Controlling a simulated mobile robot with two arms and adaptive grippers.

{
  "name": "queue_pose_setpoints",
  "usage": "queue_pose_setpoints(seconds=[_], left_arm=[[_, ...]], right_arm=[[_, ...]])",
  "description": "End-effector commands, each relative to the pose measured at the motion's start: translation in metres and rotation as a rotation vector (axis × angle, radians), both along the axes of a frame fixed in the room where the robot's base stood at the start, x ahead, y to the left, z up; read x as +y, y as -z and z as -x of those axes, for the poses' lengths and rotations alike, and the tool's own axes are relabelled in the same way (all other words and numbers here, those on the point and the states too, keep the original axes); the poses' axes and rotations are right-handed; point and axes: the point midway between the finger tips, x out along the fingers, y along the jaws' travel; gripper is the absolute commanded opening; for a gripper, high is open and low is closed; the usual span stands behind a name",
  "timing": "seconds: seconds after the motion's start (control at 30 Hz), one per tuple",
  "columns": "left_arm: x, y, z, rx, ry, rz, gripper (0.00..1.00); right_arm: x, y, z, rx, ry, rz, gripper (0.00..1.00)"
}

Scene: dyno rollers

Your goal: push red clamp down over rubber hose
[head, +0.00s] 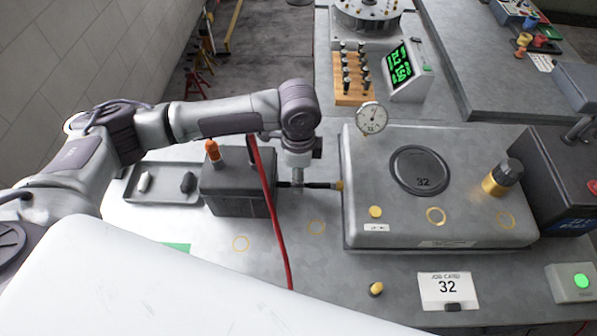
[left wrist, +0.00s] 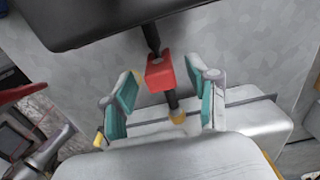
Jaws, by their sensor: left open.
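A red clamp (left wrist: 160,73) sits on a short black rubber hose (left wrist: 153,38) in the left wrist view. The hose ends at a yellow fitting (left wrist: 178,117). In the head view the hose (head: 323,185) runs from the dark grey box (head: 238,190) to the fitting on the side of the large grey block (head: 440,190); the clamp is hidden there behind my left gripper (head: 298,182). In the left wrist view my left gripper (left wrist: 164,76) is open, its teal-padded fingers on either side of the clamp with gaps between.
A red cable (head: 268,200) hangs in front of the dark box. A tray (head: 160,195) stands at its left. A dial gauge (head: 371,118) stands at the block's back corner. A job card (head: 447,288) lies in front; the bench there is mostly clear.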

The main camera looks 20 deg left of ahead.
Motion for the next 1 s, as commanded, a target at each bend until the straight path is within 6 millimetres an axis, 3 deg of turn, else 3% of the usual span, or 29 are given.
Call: queue_pose_setpoints(seconds=[0.17, 0.6, 0.8, 1.0], left_arm=[[-0.001, -0.015, -0.001, -0.003, 0.000, 0.002, 0.59], [0.000, -0.102, -0.002, -0.003, 0.001, 0.001, 0.59], [0.000, -0.118, -0.001, -0.001, 0.000, 0.001, 0.59], [0.000, -0.120, -0.001, 0.000, 0.000, 0.000, 0.59]], right_arm=[[-0.001, 0.000, 0.000, 0.000, 0.000, 0.002, 0.00], [0.000, 0.000, 0.000, 0.001, 0.000, 0.000, 0.00], [0.000, 0.000, 0.001, 0.001, 0.000, 0.000, 0.00], [0.000, 0.000, 0.001, 0.001, 0.000, 0.000, 0.00]])
